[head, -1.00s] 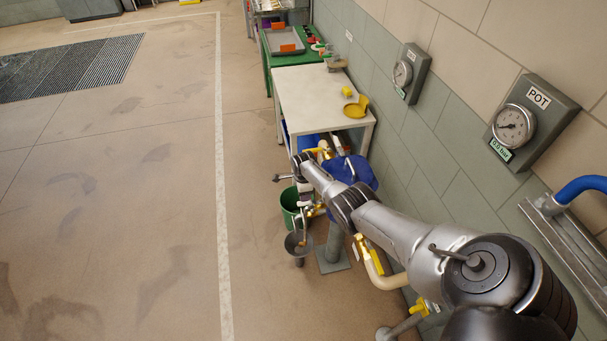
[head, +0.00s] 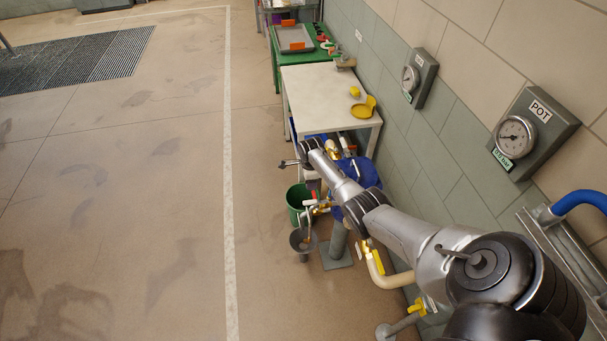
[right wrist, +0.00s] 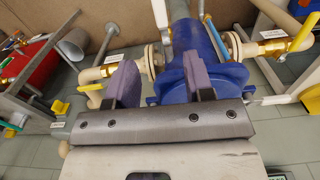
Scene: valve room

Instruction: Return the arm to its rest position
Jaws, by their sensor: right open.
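My right arm (head: 405,232) reaches from the lower right of the head view along the wall, its wrist (head: 312,147) near the front of the white table. In the right wrist view my right gripper (right wrist: 161,72) has its two purple-padded fingers apart, with nothing held between them. A blue pump-like body (right wrist: 205,78) and a pale flange (right wrist: 153,62) show beyond the fingers. In the head view the wrist mostly hides the fingers. My left gripper is in neither current view.
The white table (head: 325,88) holds yellow parts. A green bucket (head: 296,204) and a grey funnel-like cup (head: 303,242) stand below the wrist. Yellow-handled valves (right wrist: 304,32) and pipes are close by. Gauges (head: 516,137) hang on the right wall. The floor at left (head: 110,190) is clear.

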